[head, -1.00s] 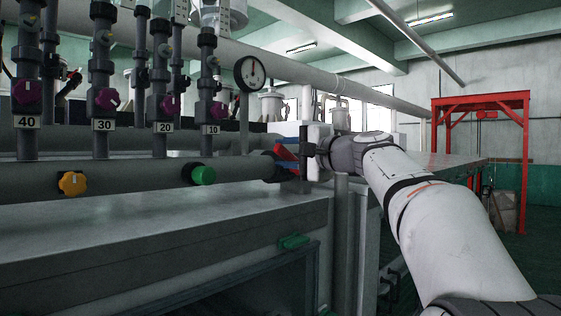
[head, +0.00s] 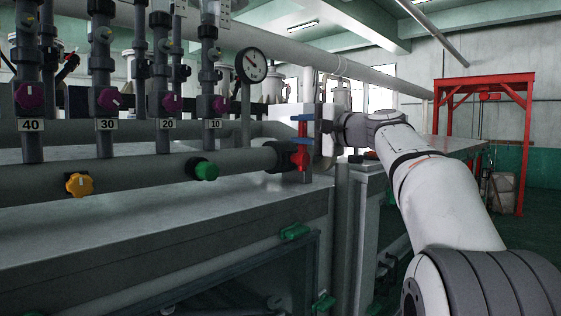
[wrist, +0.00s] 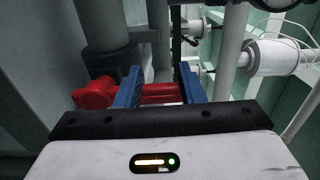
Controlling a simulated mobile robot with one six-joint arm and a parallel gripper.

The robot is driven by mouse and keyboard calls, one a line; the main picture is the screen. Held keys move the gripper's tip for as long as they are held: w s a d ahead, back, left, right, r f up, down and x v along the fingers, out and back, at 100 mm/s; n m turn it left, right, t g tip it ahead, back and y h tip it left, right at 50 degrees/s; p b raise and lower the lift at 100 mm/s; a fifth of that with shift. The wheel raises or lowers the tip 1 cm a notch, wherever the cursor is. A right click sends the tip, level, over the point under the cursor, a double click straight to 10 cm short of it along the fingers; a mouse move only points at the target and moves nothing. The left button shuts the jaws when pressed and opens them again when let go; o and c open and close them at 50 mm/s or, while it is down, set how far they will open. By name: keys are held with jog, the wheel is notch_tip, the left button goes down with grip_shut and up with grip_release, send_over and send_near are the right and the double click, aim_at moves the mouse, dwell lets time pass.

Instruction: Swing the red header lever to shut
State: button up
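The red header lever (head: 301,157) is at the right end of the lower grey pipe in the head view. Its red body sits low, with red also showing higher up around my blue fingers. In the wrist view the red lever (wrist: 160,91) runs crosswise past both blue fingers, with its thicker end at the left. My gripper (head: 301,133) is at the lever; in the wrist view (wrist: 160,85) its fingers stand apart, with red showing in the gap. The fingers are not closed around it. Whether they touch it is unclear, and the far lever end is partly hidden.
A round gauge (head: 251,65) stands above the pipe. A yellow knob (head: 79,184) and a green knob (head: 205,170) are on the lower pipe to the left. Upright pipes with purple knobs (head: 110,99) stand behind. A grey bench top (head: 150,210) lies below; a red frame (head: 484,79) is far right.

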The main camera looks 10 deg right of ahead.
jog(key=shift+w+d+f, duration=0.2)
jog(key=shift+d+f, duration=0.2)
jog(key=shift+f, duration=0.05)
jog(key=shift+b+v, duration=1.25)
jog(key=shift+v, duration=2.2)
jog(key=s+a+f+n+g+h, duration=0.1)
jog(key=s+a+f+g+h, duration=0.15)
jog(key=f, duration=0.65)
jog(key=s+a+f+n+g+h, duration=0.1)
jog(key=s+a+f+g, duration=0.2)
jog(key=f, duration=0.5)
jog(key=s+a+f+n+g+h, duration=0.1)
jog(key=s+a+f+h, duration=0.2)
jog(key=f, duration=0.6)
jog(key=s+d+f+n+g+h, duration=0.2)
jog(key=s+f+n+g+h, duration=0.2)
jog(key=s+f, duration=1.6)
jog(key=f+n+g, duration=0.1)
jog(key=n, duration=0.2)
jog(key=shift+f+n, duration=0.3)
